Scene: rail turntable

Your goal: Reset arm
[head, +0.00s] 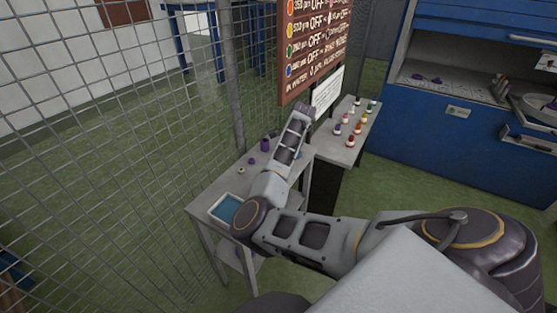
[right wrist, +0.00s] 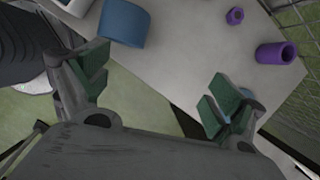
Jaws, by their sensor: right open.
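My right arm (head: 305,232) comes in from the lower right in the head view, bends at the elbow and stretches forward over a grey table (head: 207,193). Its gripper cannot be made out there. In the right wrist view my right gripper (right wrist: 155,95) is open, its green-padded fingers wide apart with nothing between them. The fingers are near the edge of a pale tabletop (right wrist: 205,55), with green floor partly visible below. My left gripper is not in view.
A blue cylinder (right wrist: 124,22), a purple cylinder (right wrist: 277,53) and a small purple ring (right wrist: 235,15) are on the tabletop. A blue-filled tray (head: 226,208) sits near the elbow. Wire fencing (head: 110,150) bounds the left; a second table (head: 335,147) holds several small coloured items.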

